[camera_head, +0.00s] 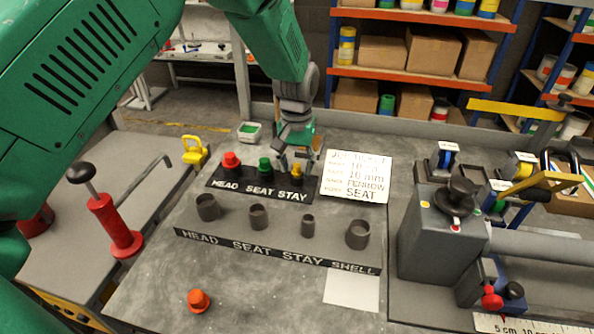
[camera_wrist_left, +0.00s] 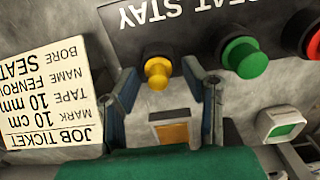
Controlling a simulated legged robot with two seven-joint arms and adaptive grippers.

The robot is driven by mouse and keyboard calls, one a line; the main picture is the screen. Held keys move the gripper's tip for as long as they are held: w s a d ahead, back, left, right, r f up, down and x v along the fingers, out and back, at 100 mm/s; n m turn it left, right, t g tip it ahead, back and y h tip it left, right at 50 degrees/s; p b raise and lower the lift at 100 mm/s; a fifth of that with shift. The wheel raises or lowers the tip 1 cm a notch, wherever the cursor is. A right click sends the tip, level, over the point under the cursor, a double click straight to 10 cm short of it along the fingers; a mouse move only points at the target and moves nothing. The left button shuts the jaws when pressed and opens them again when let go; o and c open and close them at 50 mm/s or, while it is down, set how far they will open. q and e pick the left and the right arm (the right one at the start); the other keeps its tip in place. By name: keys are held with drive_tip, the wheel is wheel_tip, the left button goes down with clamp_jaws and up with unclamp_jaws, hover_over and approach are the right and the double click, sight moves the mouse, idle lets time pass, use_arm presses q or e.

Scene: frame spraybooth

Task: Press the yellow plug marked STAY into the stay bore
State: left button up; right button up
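The yellow plug (camera_head: 296,172) sits at the STAY label on the black plug rack (camera_head: 225,186). In the left wrist view the yellow plug (camera_wrist_left: 157,73) lies between and just beyond my fingertips. My left gripper (camera_head: 298,152) is open, directly over the plug, with a visible gap on each side; it also shows in the left wrist view (camera_wrist_left: 162,88). The stay bore (camera_head: 307,226) is a dark, upright, empty-looking ring at STAY on the block (camera_head: 275,252), nearer the front. My right gripper is in neither view.
Green (camera_head: 265,165) and red (camera_head: 231,161) plugs stand left of the yellow one. Seat (camera_head: 258,216), head (camera_head: 208,207) and shell (camera_head: 357,234) bores flank the stay bore. A job ticket (camera_head: 356,176) lies right of the rack. An orange-red plug (camera_head: 198,301) lies at the front.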

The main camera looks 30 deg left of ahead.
use_arm(q)
drive_tip(key=shift+d, duration=0.15)
clamp_jaws()
